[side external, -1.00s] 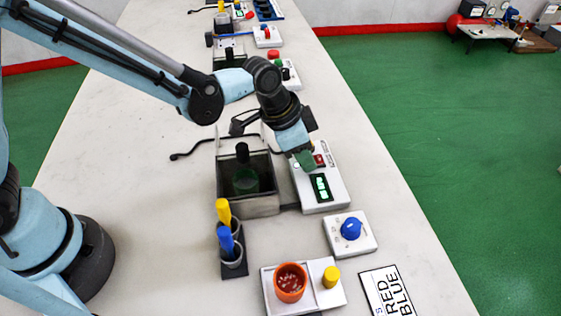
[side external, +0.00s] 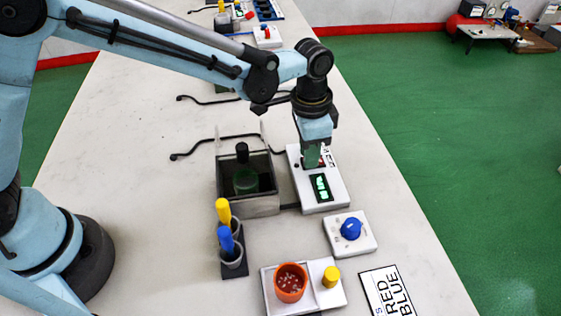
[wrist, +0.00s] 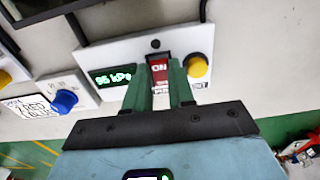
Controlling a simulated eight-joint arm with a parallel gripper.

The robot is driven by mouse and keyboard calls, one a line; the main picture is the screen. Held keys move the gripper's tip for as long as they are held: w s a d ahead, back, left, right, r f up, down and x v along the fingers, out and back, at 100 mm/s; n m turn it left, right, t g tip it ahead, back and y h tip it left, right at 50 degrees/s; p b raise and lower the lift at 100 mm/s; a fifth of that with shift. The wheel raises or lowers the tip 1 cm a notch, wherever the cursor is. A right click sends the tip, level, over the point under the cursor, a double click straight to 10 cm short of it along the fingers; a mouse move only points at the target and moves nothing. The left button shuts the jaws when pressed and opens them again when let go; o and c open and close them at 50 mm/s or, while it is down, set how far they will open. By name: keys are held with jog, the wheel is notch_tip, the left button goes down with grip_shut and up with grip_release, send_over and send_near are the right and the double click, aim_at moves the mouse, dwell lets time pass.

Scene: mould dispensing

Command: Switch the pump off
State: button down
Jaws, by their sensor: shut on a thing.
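The white pump box (side external: 340,192) stands on the bench with a lit green display (side external: 321,188). In the wrist view the display (wrist: 113,77) reads about 95 kPa; the last digit is hard to read. The red switch (wrist: 159,71) on the box shows the word ON. My gripper (side external: 313,160) points down over the far part of the box. In the wrist view its two green fingers (wrist: 159,84) stand on either side of the red switch, shut on it. The side external view mostly hides the switch behind the fingers.
A yellow knob (wrist: 196,66) sits close beside one finger. A dark open tank (side external: 262,208) stands left of the box. A blue knob unit (side external: 365,243), an orange cup (side external: 290,284) and a holder with yellow and blue handles (side external: 226,239) are nearer.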

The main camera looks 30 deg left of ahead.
jog(key=shift+d+g+y, duration=0.1)
jog(key=shift+g+y, duration=0.2)
jog(key=c, duration=1.2)
grip_release()
jog(key=shift+c, duration=0.2)
notch_tip(320, 180, up, 12)
